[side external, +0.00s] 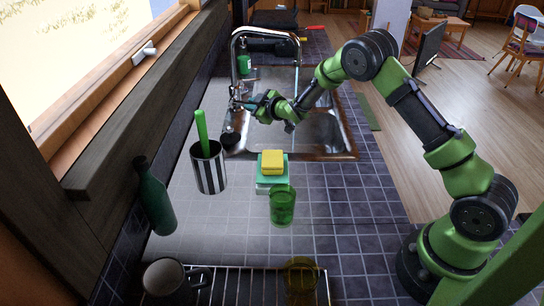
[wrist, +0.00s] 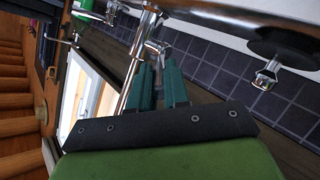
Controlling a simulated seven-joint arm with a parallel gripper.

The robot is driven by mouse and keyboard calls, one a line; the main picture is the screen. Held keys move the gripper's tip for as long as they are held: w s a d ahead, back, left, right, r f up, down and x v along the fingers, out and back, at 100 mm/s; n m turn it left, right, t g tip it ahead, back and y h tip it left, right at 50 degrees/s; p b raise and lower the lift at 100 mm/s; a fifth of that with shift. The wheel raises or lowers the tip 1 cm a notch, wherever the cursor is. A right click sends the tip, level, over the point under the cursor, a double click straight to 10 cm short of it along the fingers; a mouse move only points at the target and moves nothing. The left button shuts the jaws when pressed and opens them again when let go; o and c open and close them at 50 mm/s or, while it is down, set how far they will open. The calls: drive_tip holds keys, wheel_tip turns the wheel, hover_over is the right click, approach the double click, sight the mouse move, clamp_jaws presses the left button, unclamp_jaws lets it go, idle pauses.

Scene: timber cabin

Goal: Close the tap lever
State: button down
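The chrome tap (side external: 235,70) stands at the left edge of the sink, its tall spout arching over the basin. In the wrist view its bright metal pipe (wrist: 135,70) runs down beside my fingers. A small chrome lever (wrist: 158,47) shows just beyond my fingertips. My gripper (side external: 248,103) is beside the tap at about the height of its lower body. In the wrist view my two teal gripper fingers (wrist: 159,72) stand a little apart, with nothing seen held between them. I cannot tell whether they touch the lever.
The steel sink (side external: 325,135) lies under my arm. A striped cup (side external: 208,172) with a green handle, a yellow sponge (side external: 272,160), a green glass (side external: 282,207), a dark bottle (side external: 155,205) and a mug (side external: 163,280) stand nearer the camera.

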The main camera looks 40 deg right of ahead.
idle(0.3)
drive_tip(key=shift+s+f+t, duration=0.15)
drive_tip(key=shift+f+t, duration=0.65)
drive_tip(key=shift+t, duration=0.1)
drive_tip(key=c, duration=1.1)
unclamp_jaws()
drive_tip(key=s+a+r, duration=0.1)
drive_tip(key=s+r, duration=0.2)
drive_tip(key=s, duration=1.3)
drive_tip(key=shift+s, duration=0.35)
